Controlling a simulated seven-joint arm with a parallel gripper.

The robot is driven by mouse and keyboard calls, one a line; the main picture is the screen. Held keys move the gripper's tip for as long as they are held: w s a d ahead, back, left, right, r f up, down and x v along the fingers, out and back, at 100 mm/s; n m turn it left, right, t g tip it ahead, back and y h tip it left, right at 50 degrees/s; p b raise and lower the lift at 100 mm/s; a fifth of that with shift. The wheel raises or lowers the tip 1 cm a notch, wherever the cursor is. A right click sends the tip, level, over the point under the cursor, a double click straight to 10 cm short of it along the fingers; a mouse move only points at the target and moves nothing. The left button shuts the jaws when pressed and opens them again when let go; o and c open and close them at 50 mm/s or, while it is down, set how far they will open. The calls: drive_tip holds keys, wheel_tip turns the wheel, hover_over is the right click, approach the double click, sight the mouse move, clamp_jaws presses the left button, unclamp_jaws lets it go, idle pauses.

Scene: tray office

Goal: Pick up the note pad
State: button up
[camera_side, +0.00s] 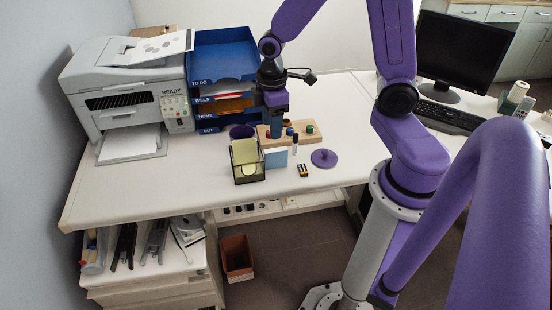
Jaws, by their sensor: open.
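A light-blue square pad (276,158) stands close to the right side of a dark holder (249,179), near the front of the white desk. Yellowish paper (245,151) stands in that holder. I cannot tell for certain which of the two is the note pad. My gripper (276,132) is open and points down just behind the blue pad, over the left part of a wooden block (308,139). Its fingers are small and dark here, and I see nothing held. I cannot tell its exact height.
The wooden block carries several coloured knobs. A white stick (294,147), a small black-and-yellow item (303,171) and a purple disc (324,158) lie nearby. A purple cup (241,131), blue trays (222,55) and a printer (128,85) stand left. The front-left desk is clear.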

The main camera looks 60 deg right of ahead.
drive_tip(key=m, duration=0.1)
hover_over(276, 167)
wheel_tip(276, 167, down, 6)
drive_tip(key=f, duration=1)
drive_tip(key=shift+w+d+f, duration=0.1)
drive_tip(key=shift+d+f, duration=0.3)
drive_tip(key=shift+w+f, duration=0.2)
drive_tip(key=shift+f, duration=3.15)
clamp_jaws()
